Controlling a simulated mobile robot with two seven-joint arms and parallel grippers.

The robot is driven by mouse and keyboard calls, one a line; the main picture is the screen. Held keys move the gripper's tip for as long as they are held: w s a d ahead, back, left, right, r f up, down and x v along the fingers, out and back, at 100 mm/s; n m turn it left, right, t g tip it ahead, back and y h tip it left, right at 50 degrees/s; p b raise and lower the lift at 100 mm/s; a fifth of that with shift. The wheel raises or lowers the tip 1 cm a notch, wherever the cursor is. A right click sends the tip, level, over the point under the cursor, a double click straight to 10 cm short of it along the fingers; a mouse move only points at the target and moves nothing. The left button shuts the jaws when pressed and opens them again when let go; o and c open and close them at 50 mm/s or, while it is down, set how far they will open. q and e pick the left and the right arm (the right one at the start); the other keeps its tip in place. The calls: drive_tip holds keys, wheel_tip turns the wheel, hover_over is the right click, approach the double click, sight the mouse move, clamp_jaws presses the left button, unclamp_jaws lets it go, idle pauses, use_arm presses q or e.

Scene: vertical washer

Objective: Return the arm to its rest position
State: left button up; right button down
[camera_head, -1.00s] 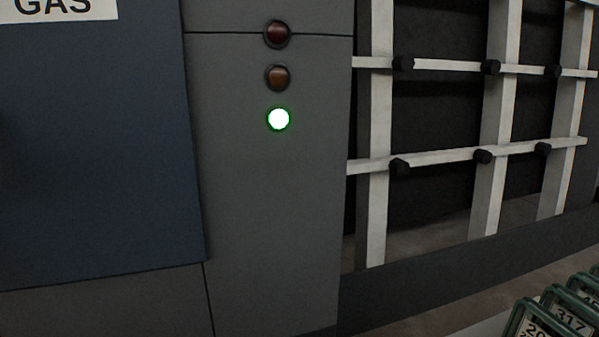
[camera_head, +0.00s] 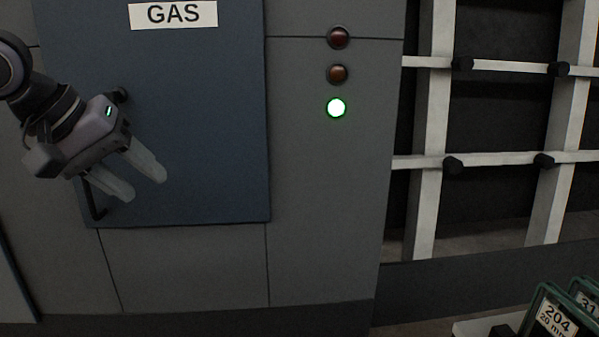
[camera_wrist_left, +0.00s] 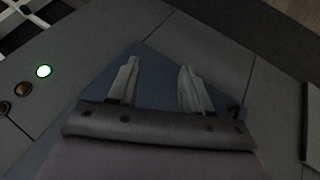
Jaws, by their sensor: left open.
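My left gripper (camera_head: 142,177) is open and empty in the head view, in front of the lower left part of the blue door (camera_head: 215,120) marked GAS. Its two pale fingers point down and to the right. The dark door handle (camera_head: 97,205) is partly hidden behind the gripper; I cannot tell from this view how far apart they are. In the left wrist view the two fingers (camera_wrist_left: 155,85) are spread, with the blue door (camera_wrist_left: 153,60) behind them and nothing between them. My right gripper is not in view.
The grey panel right of the door has a red lamp (camera_head: 339,37), an orange lamp (camera_head: 338,73) and a lit green lamp (camera_head: 336,108). A white rack frame (camera_head: 430,130) stands at the right. Green-edged numbered items (camera_head: 560,315) are at the lower right.

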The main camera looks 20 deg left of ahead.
use_arm(q)
drive_tip(key=w+d+f+n+t+h+p, duration=0.1)
drive_tip(key=w+d+f+n+h, duration=0.2)
drive_tip(key=d+f+n+h, duration=0.45)
drive_tip(key=w+d+f+n+t+h, duration=0.1)
drive_tip(key=w+d+f+n+h, duration=0.35)
drive_tip(key=d+n+h, duration=0.5)
drive_tip(key=s+a+f+n+t+y, duration=0.1)
drive_tip(key=s+f+n+t+y, duration=0.15)
drive_tip(key=f+n+y, duration=0.8)
drive_tip(key=s+a+f+n+t+y, duration=0.15)
drive_tip(key=f+n+t+y, duration=0.25)
drive_tip(key=f+n, duration=1.35)
drive_tip(key=s+d+f+n+g+y, duration=0.1)
drive_tip(key=s+f+n, duration=0.3)
drive_tip(key=n, duration=0.4)
drive_tip(key=s+d+f+n+g+y+p, duration=0.1)
drive_tip(key=s+d+f+n+g, duration=0.3)
drive_tip(key=n, duration=0.5)
drive_tip(key=shift+s, duration=1.2)
